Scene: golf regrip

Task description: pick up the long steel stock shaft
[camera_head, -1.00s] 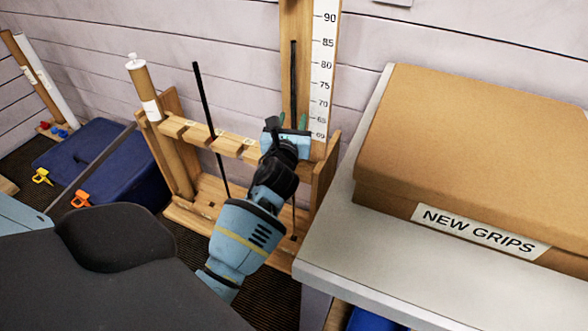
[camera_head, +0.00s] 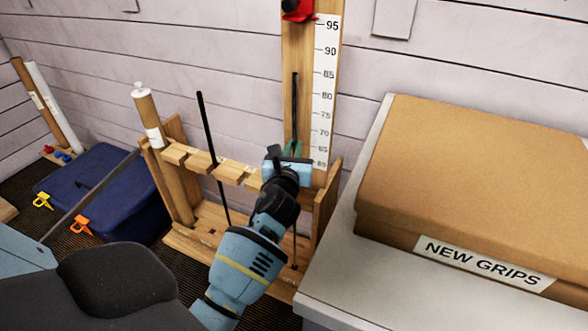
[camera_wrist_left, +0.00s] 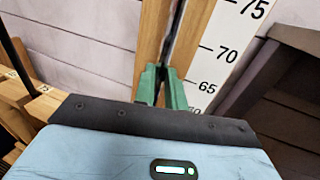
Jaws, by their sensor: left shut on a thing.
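A long thin dark shaft (camera_head: 295,100) stands upright in the wooden rack, in front of the scale board, with its top near the 85 mark. My left gripper (camera_head: 292,150) is at the rack's right end, its green fingers shut on this shaft low on the scale. In the left wrist view the fingers (camera_wrist_left: 162,88) close around the shaft (camera_wrist_left: 174,35). The lower part of the shaft is partly hidden behind my arm. A second dark shaft (camera_head: 206,130) leans in a slot further left, apart from the gripper. My right gripper is not in view.
The wooden rack (camera_head: 232,172) has a brown tube (camera_head: 148,115) at its left end. The scale board (camera_head: 300,50) carries a red part (camera_head: 297,9) on top. A box marked NEW GRIPS (camera_head: 470,180) sits on the grey bench (camera_head: 340,290) at right. Blue bins (camera_head: 125,195) stand left.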

